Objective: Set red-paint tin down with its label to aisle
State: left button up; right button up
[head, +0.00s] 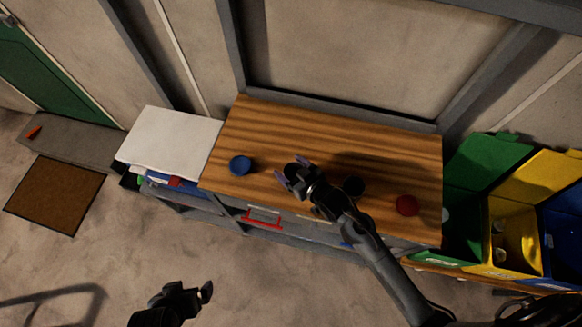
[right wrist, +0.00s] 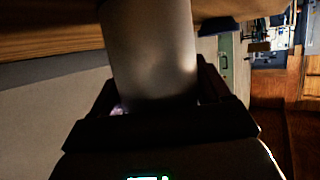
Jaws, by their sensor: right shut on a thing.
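My right gripper (head: 289,180) is shut on a tin with a dark top (head: 296,170), over the front middle of the wooden workbench (head: 330,135). In the right wrist view the held tin (right wrist: 150,50) is a plain grey cylinder between the fingers; no label or red paint shows on this side. A tin with a red top (head: 406,205) stands at the bench's right end, apart from the gripper. I cannot tell from these views which tin holds red paint. My left gripper (head: 190,291) is off the bench at the lower left, and its jaw gap is unclear.
A blue-topped tin (head: 241,165) stands left of the held tin, and a black-topped one (head: 353,187) close to my right arm. Green (head: 465,210), yellow (head: 515,235) and blue bins stand at the right. The back of the bench is clear.

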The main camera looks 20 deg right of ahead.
jog(key=shift+f, duration=0.1)
jog(key=o, duration=1.1)
jog(key=v, duration=1.2)
